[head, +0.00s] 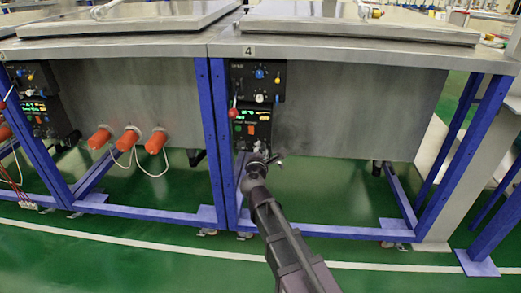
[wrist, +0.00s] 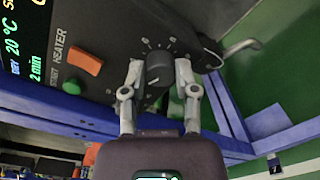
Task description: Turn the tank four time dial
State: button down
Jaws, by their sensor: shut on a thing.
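Tank four, marked with a "4" plate (head: 248,51), has black control panels on its blue frame. In the wrist view, a round black dial (wrist: 158,62) with a pale pointer line and white scale marks sits on the lower panel (wrist: 112,22). My gripper (wrist: 158,75) is shut on this dial, one grey finger on each side. Any label naming the dial is not readable. In the head view, my gripper (head: 259,150) is at the bottom of the lower panel (head: 251,128) and hides the dial.
Beside the dial are an orange switch (wrist: 85,62) marked HEATER, a green button (wrist: 71,87) and a lit display (wrist: 22,45) reading 20 °C and 2 min. A red knob (head: 233,113) is left of the panel. A blue post (head: 218,140) stands close by.

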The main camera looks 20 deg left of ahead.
jog(key=m, duration=0.7)
jog(key=shift+w+y, duration=0.15)
jog(key=shift+y, duration=0.15)
jog(key=m, duration=0.6)
jog(key=shift+f+y, duration=0.1)
jog(key=shift+y, duration=0.2)
jog(key=shift+m, duration=0.3)
jog(key=shift+c, duration=1.8)
grip_release()
